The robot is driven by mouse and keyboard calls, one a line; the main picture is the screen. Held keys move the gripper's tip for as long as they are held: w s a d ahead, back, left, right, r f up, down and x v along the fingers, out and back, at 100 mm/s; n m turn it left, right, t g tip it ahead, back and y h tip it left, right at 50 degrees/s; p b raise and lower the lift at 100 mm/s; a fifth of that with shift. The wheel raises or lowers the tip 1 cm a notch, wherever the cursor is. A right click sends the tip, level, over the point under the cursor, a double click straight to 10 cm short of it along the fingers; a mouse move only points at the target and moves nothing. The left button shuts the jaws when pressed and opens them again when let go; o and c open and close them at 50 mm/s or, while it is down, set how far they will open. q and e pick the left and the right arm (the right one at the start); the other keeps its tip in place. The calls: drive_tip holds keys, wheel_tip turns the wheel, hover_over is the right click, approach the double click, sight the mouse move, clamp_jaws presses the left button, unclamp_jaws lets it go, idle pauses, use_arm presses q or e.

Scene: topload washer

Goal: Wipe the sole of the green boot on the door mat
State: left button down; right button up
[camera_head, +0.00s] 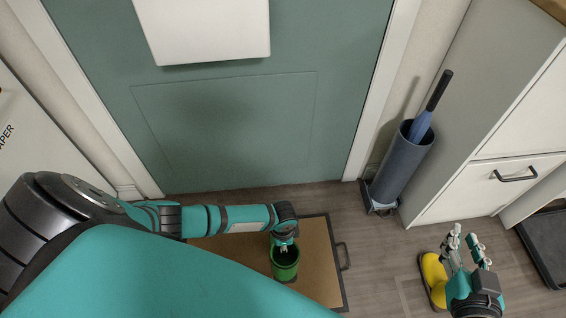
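The green boot (285,268) is upright at the brown door mat (318,262), its dark opening facing up. I cannot tell whether its sole touches the mat. My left gripper (285,246) reaches in from the left and is shut on the boot's upper rim; its fingertips are small and partly hidden. My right gripper (466,243) has its fingers apart and empty, above the floor beside a yellow boot (430,272). My own body hides the near left part of the mat.
The mat has a dark edge and a handle (343,256) on its right. A green door (240,125) stands behind it. A blue umbrella stand (400,165) and a white cabinet (518,185) are at right. A dark tray (550,235) lies at far right.

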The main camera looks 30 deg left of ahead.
drive_tip(key=s+d+f+g+h+p, duration=0.1)
drive_tip(key=s+d+f+g, duration=0.1)
drive_tip(key=f, duration=0.3)
drive_tip(key=shift+s+g, duration=0.65)
drive_tip(key=shift+g, duration=0.05)
